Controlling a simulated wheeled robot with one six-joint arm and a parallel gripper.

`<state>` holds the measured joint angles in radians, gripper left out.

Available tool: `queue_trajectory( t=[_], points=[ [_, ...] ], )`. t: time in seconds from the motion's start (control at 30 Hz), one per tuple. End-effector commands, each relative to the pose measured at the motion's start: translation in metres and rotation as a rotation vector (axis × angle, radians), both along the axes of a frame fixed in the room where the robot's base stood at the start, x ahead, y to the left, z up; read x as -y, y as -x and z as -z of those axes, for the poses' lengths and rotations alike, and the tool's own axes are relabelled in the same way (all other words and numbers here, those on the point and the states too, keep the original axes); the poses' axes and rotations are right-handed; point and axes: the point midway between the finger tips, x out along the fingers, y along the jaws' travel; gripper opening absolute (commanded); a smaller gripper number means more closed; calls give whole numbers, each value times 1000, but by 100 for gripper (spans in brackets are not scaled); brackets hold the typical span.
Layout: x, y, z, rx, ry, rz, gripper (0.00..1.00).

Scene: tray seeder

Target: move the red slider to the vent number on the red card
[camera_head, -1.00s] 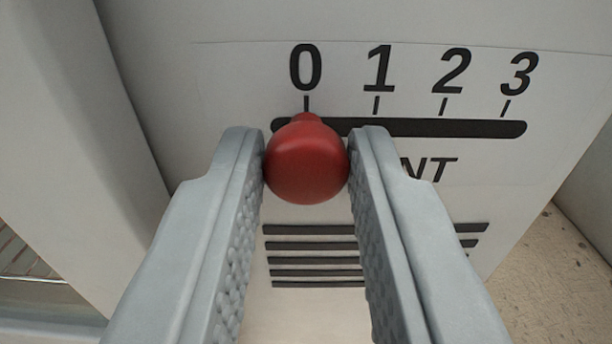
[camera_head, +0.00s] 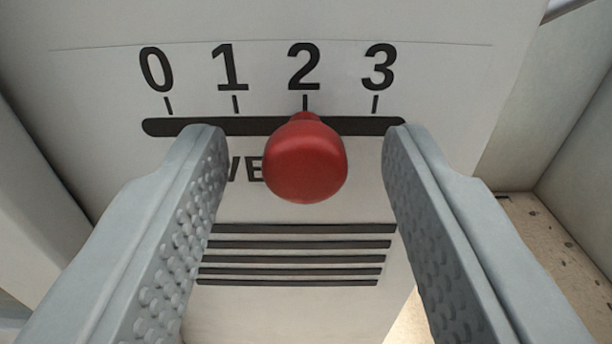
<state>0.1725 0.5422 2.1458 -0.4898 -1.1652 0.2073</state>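The red slider (camera_head: 305,160) is a round red knob on a black horizontal slot (camera_head: 235,126) in a white panel. It stands in line with the tick under the number 2 (camera_head: 304,66). My gripper (camera_head: 305,140) is open around the knob, with one finger on each side and a clear gap to both. The knob partly hides the word below the slot. The red card is not in view.
The panel (camera_head: 440,180) carries the numbers 0 to 3 above the slot and several dark vent slits (camera_head: 295,245) below. A pale wall stands at the right, with a speckled tan surface (camera_head: 545,240) at its foot.

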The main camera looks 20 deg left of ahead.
Motion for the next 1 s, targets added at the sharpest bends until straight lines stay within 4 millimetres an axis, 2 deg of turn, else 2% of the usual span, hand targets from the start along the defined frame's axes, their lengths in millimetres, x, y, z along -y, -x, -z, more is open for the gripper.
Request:
queue_trajectory(
  t=[0.27,0.43,1.0],
  points=[
    [0,1,0,-1,0,0,44],
    [5,15,1,-2,1,1,44],
    [35,122,0,-1,0,2,44]
  ],
)
